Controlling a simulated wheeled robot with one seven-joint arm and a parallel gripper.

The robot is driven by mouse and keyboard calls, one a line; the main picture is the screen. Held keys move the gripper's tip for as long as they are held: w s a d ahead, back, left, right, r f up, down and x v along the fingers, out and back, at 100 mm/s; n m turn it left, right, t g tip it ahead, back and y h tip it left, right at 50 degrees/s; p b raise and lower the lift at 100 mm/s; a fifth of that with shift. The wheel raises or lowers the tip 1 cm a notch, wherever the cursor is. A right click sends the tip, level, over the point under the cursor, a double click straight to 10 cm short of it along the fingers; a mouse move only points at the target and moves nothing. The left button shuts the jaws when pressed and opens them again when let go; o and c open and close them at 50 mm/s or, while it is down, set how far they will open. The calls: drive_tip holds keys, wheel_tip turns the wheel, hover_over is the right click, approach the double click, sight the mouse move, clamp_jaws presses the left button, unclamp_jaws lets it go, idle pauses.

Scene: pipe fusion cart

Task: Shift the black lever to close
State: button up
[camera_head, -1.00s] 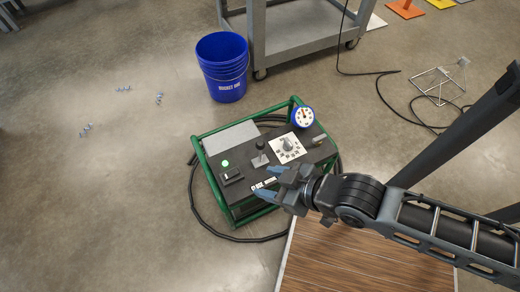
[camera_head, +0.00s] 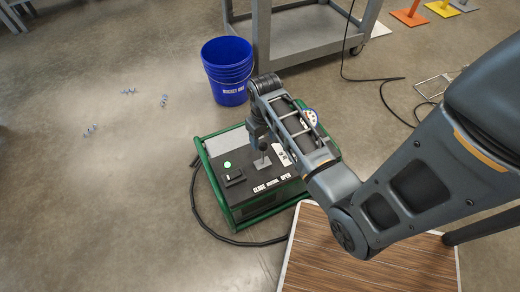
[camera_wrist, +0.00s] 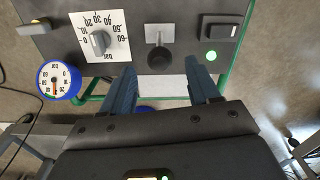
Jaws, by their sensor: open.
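The black lever (camera_wrist: 159,57) stands on a small grey plate (camera_wrist: 160,33) on the dark panel of the green-framed unit (camera_head: 237,187). In the head view the lever (camera_head: 263,147) is partly hidden by my arm. The panel edge reads CLOSE at left, NEUTRAL in the middle and OPEN at right. My gripper (camera_wrist: 160,70) is open, with its two blue-grey fingers on either side of the lever in the wrist view. No contact shows. In the head view my gripper (camera_head: 258,132) points down over the panel.
A dial (camera_wrist: 100,42) and a round blue gauge (camera_wrist: 58,80) sit to one side of the lever. A black switch (camera_wrist: 219,27) and a lit green lamp (camera_wrist: 211,56) are on the other. A blue bucket (camera_head: 228,70) stands behind the unit, and a hose lies around it.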

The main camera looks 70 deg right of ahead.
sight(263, 150)
drive_tip(key=shift+f+b, duration=0.75)
drive_tip(key=shift+f, duration=3.15)
drive_tip(key=shift+c, duration=0.2)
clamp_jaws()
